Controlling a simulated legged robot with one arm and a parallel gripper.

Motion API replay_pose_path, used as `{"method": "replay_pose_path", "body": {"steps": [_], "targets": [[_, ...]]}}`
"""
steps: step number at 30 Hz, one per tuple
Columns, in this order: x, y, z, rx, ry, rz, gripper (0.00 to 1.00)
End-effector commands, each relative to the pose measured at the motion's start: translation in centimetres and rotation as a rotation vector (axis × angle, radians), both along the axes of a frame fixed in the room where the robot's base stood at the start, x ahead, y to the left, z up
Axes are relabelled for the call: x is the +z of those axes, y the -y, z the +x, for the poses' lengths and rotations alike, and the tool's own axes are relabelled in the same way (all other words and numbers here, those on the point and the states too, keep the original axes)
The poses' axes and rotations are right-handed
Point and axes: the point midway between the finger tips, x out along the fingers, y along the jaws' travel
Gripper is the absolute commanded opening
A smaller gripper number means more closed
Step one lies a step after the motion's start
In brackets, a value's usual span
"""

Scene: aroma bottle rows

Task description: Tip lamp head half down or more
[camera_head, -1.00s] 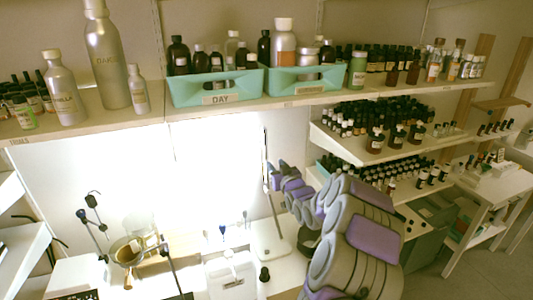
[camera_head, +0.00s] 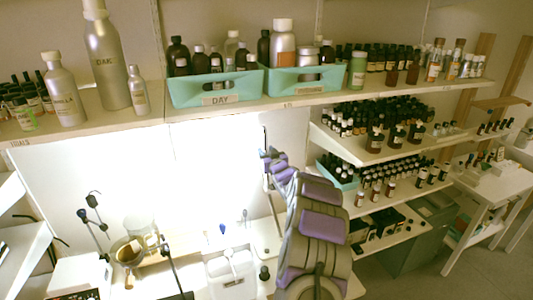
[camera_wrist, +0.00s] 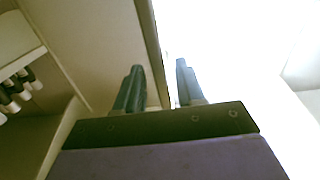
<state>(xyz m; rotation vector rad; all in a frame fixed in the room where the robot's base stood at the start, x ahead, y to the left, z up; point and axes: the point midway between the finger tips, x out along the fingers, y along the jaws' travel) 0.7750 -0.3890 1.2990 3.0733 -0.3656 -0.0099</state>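The lamp shows in the head view as a thin upright dark-edged piece (camera_head: 265,137) against the bright back panel, with its white base (camera_head: 266,238) on the worktop. I take the upright piece to be the lamp head, seen nearly edge-on. My gripper (camera_head: 271,154) is at its lower end, and my arm hides part of the stand. In the wrist view the two fingers (camera_wrist: 159,66) are apart. A thin long edge (camera_wrist: 152,45), probably the lamp head's, runs between them, with glare on its right. I cannot tell whether either finger touches it.
A shelf (camera_head: 250,108) with teal bottle trays (camera_head: 215,88) spans above my gripper. Stepped racks of dark bottles (camera_head: 350,145) stand to the right. Glassware (camera_head: 130,250) and a white holder (camera_head: 230,275) stand on the worktop at left.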

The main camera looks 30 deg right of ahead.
Motion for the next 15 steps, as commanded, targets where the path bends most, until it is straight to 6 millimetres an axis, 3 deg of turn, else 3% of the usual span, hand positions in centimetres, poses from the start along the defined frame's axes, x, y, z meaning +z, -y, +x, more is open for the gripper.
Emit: {"method": "replay_pose_path", "body": {"steps": [8, 15], "targets": [[-0.04, -0.02, 0.13, 0.001, -0.001, 0.001, 0.38], [-0.05, -0.02, 0.12, 0.001, -0.001, 0.000, 0.17]]}}
